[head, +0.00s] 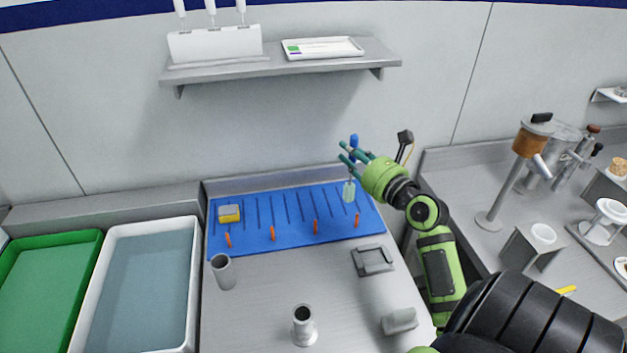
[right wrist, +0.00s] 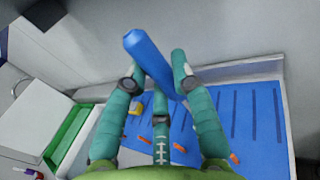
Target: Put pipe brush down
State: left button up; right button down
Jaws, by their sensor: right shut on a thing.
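My right gripper (head: 352,153) is shut on the pipe brush and holds it above the back right of the blue mat (head: 270,242). The brush's blue handle (head: 354,140) sticks up past the teal fingers. A pale part (head: 348,191), which looks like the brush head, hangs below the fingers over the mat. In the right wrist view the blue handle (right wrist: 150,55) lies tilted between the fingers (right wrist: 160,90); its lower end is partly hidden. My left gripper is out of view.
A yellow sponge (head: 229,213) and several orange pegs (head: 316,227) are on the mat. In front stand a grey cup (head: 223,271), a pipe fitting (head: 303,326) and a square holder (head: 373,260). A water basin (head: 190,290) is left.

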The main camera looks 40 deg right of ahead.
pick_arm(q)
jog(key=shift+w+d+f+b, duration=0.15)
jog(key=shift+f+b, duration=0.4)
jog(key=shift+b, duration=0.05)
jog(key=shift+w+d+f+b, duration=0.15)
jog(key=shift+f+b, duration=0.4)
jog(key=shift+b, duration=0.05)
pick_arm(e)
jog(key=w+f, duration=0.8)
jog(key=f, duration=0.1)
jog(key=shift+w, duration=0.2)
jog(key=shift+a, duration=0.1)
jog(key=shift+f, duration=0.15)
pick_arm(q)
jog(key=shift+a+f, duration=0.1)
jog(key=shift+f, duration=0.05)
pick_arm(e)
jog(key=c, duration=1)
grip_release()
jog(key=shift+c, duration=0.2)
